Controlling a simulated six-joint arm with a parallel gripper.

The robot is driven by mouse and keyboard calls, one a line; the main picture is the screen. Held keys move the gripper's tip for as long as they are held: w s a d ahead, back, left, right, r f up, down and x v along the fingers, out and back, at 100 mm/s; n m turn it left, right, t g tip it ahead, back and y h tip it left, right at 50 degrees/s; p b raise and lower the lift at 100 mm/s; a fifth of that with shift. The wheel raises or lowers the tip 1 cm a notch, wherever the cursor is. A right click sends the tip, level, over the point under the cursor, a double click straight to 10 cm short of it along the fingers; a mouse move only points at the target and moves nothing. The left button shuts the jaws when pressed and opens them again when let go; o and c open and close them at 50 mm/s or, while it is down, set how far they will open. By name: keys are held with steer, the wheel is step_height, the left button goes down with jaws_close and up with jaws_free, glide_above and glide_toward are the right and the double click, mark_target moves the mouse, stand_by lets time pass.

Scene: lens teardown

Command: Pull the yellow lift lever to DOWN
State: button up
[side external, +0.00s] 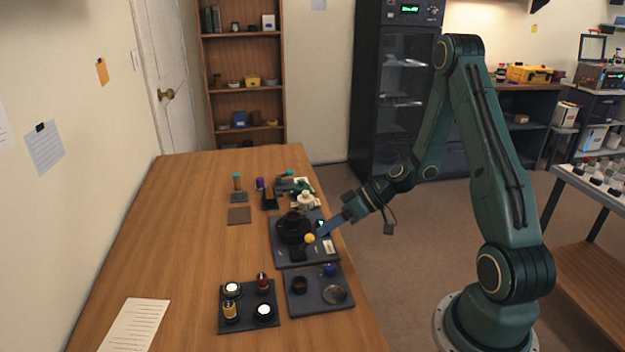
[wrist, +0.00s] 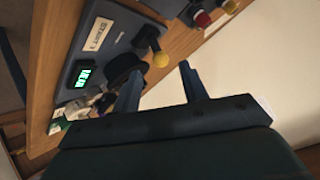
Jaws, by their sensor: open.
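The yellow ball knob of the lift lever (side external: 309,238) shows in the side view at the front of a dark grey machine base (side external: 291,262) on the wooden table. In the wrist view the yellow knob (wrist: 161,60) sits on a short dark stem, beyond my fingertips. My gripper (side external: 328,230) is close to the right of the knob in the side view. In the wrist view its two fingers (wrist: 160,84) are apart with nothing between them. The knob appears beyond the gap, and I cannot tell whether it touches a finger. The lever's DOWN marking is not readable.
A round black part (side external: 292,228) stands on the base behind the lever. A lit green display (wrist: 85,78) is on the base. A grey tray (side external: 319,296) and a tray of small jars (side external: 248,312) lie nearer the front. The table's left side is mostly clear.

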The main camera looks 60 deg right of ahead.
steer(key=v, duration=0.9)
steer(key=shift+s+d+r, duration=0.2)
steer(key=shift+s, duration=0.1)
steer(key=shift+a, duration=0.1)
steer(key=s+a+r+n+g+h, duration=0.1)
steer(key=s+a+r+g+h, duration=0.25)
steer(key=a+r, duration=0.65)
steer(key=s+a+r+m+h, duration=0.2)
steer(key=s+a+r, duration=0.4)
steer(key=s, duration=0.4)
steer(key=shift+r+m+t+h, duration=0.3)
steer(key=shift+r+t+h, duration=0.15)
steer(key=shift+r+h, duration=0.3)
